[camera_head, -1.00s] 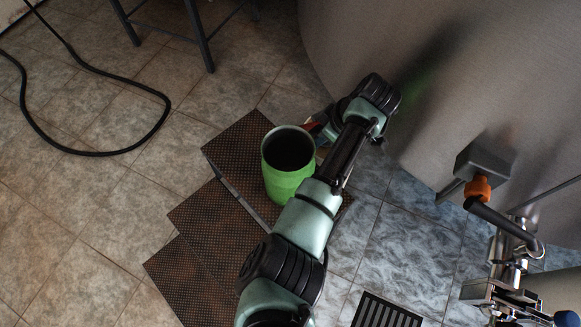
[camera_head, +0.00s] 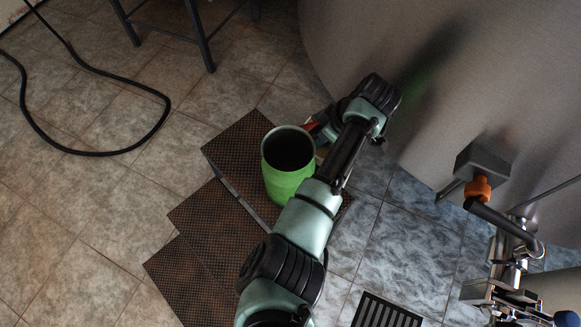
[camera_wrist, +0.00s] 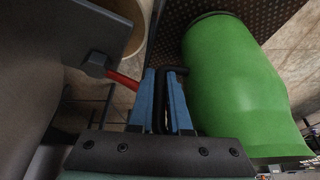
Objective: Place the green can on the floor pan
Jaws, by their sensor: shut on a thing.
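The green can (camera_head: 287,176) is an upright, open-topped cylinder over the top perforated step, left of my forearm. I cannot tell if its base touches the step. In the wrist view the can (camera_wrist: 235,85) fills the right side, and a thin black handle (camera_wrist: 160,95) runs from it between my fingers. My gripper (camera_wrist: 165,85) has two blue fingers shut on that handle; in the head view my arm hides it. A beige curved rim (camera_wrist: 140,30) shows at the top of the wrist view, partly hidden; I cannot tell if it is the floor pan.
Dark perforated steps (camera_head: 205,225) descend toward the lower left. A large metal tank (camera_head: 440,70) stands right of my gripper. A floor grate (camera_head: 385,312) and a black hose (camera_head: 100,153) lie on the tiles.

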